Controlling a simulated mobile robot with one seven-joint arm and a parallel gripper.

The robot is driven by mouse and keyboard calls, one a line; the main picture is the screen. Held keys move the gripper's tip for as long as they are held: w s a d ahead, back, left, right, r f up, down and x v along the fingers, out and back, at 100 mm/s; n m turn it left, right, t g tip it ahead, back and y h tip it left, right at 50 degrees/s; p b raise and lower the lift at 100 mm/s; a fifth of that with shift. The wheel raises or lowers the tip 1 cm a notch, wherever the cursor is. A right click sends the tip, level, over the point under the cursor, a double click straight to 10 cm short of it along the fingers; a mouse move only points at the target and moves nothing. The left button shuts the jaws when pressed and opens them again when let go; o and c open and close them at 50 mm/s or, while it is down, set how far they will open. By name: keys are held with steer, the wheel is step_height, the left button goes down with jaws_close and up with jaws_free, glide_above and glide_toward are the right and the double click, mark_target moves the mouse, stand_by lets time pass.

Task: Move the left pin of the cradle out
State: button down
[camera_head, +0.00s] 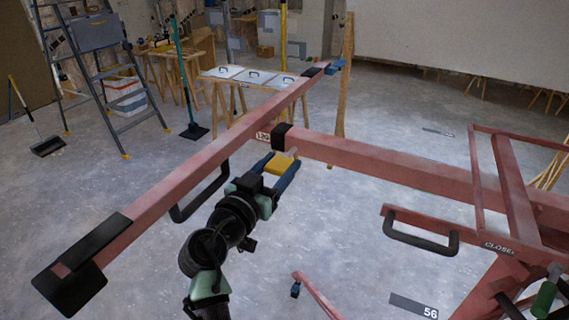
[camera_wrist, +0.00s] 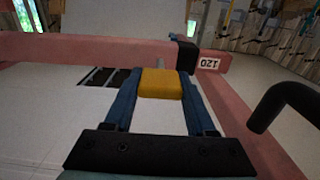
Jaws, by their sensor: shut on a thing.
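The red cradle (camera_head: 400,165) has a long crossbar joined to a slanting side arm (camera_head: 165,185). A yellow block (camera_head: 280,164), which looks like the head of the left pin, sits just below the black sleeve (camera_head: 283,136) near the joint. My gripper (camera_head: 281,168) has its two blue fingers shut on this block, one on each side. In the wrist view the yellow block (camera_wrist: 160,84) sits between the fingertips, in front of the red bar (camera_wrist: 100,47). Whether the pin's shaft is in the bar is hidden.
A black handle (camera_head: 200,195) hangs under the side arm, close left of my gripper. Another black handle (camera_head: 420,236) is at the right, by the red frame. A black end plate (camera_head: 70,280) is at the lower left. Open floor (camera_head: 350,225) lies below the crossbar.

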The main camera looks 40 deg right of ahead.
steer(key=shift+s+a, duration=0.1)
steer(key=shift+a, duration=0.1)
steer(key=shift+c, duration=1.1)
jaws_free()
steer(key=b+v, duration=0.5)
steer(key=v, duration=0.8)
steer(key=shift+f, duration=0.1)
